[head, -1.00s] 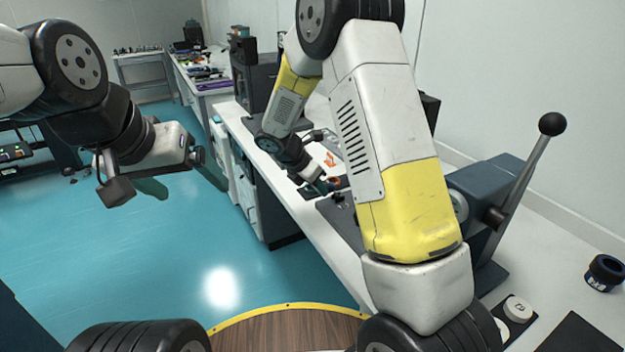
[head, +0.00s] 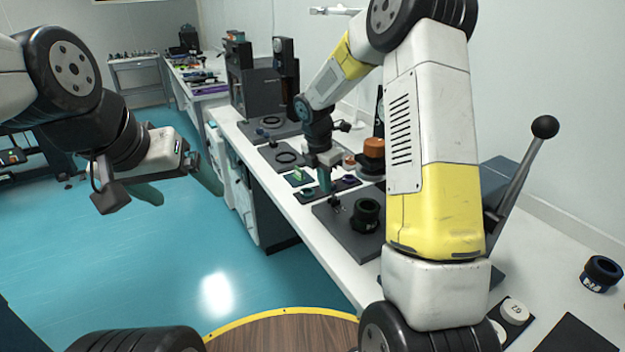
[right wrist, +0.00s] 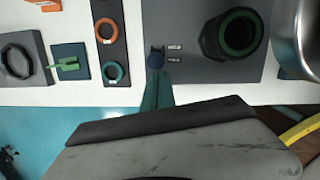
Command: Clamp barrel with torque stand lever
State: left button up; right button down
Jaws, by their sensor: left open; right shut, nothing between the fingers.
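The torque stand (head: 505,180) is blue-grey and mostly hidden behind my right arm. Its lever (head: 518,165), with a black ball on top, leans up to the right. A dark barrel (head: 366,214) stands upright on a grey base plate (head: 335,222); in the right wrist view the barrel (right wrist: 208,38) shows a green inner ring. My right gripper (head: 325,184) is shut and empty, pointing down left of the barrel and apart from it. My left gripper (head: 182,182) is open and empty over the floor.
A strip with an orange ring (right wrist: 106,30) and a teal ring (right wrist: 112,72) lies left of the plate. A green piece (right wrist: 68,64) sits beside it. A black ring (head: 602,273) and white discs (head: 514,312) lie at right. Tall dark equipment (head: 250,80) stands farther back.

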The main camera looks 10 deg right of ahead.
aim_at(332, 185)
jog(key=d+y, duration=0.1)
jog(key=g+y, duration=0.1)
jog(key=w+d+y, duration=0.1)
jog(key=shift+d+r, duration=0.3)
jog(key=shift+r, duration=0.05)
jog(key=shift+a, duration=0.15)
jog(key=shift+r, duration=0.1)
jog(key=shift+r, duration=0.7)
